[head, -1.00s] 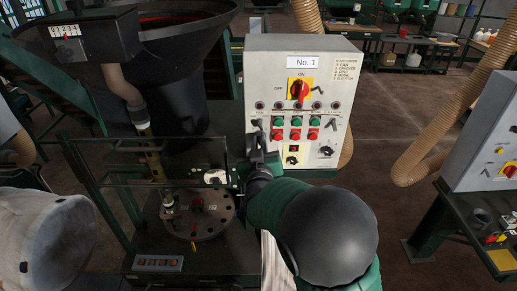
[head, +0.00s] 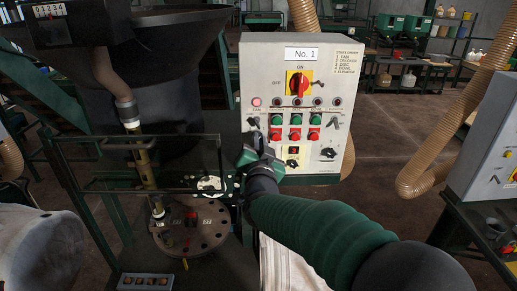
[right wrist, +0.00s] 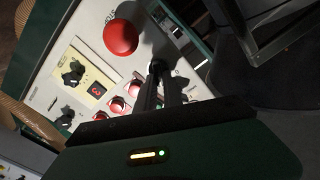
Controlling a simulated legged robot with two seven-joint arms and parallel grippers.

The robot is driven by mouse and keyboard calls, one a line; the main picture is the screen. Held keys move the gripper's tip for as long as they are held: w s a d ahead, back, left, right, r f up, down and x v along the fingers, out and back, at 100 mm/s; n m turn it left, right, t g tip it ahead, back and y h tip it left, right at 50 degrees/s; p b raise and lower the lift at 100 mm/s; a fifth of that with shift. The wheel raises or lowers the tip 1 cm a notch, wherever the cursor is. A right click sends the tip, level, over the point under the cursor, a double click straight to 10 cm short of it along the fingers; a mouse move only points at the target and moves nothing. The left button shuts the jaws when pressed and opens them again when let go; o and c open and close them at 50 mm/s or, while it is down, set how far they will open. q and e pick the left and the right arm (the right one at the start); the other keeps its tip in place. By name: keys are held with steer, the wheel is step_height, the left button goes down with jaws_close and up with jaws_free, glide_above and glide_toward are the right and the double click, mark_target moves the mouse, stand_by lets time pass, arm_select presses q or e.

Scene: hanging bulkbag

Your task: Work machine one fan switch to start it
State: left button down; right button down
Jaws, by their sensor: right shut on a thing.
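The grey machine one control panel (head: 325,60), labelled "No. 1", stands in the middle of the head view. Its small black fan switch (head: 253,122) is at the left of the panel, below the fan lamp (head: 257,102), which glows pink. My right gripper (head: 257,143) reaches up to the switch from below and is shut on it. In the right wrist view the black knob (right wrist: 155,68) sits at the tips of the gripper fingers (right wrist: 163,88). The fingers partly hide it. My left gripper is not in view.
A red and yellow main switch (head: 298,83) and several green and red buttons are on the panel. A large red button (right wrist: 121,37) is close to the fingers in the right wrist view. A clear guard and round plate (head: 205,235) stand left of my arm.

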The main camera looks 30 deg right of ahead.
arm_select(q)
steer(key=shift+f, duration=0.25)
arm_select(e)
steer(key=shift+a+f, duration=0.1)
steer(key=shift+f, duration=0.25)
steer(key=c, duration=1.7)
jaws_free()
steer(key=shift+c, duration=0.2)
steer(key=shift+o, duration=1.3)
steer(key=shift+w, duration=0.15)
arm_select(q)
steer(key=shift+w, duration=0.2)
arm_select(e)
steer(key=shift+w, duration=0.1)
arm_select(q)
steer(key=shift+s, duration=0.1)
arm_select(e)
steer(key=shift+r, duration=0.1)
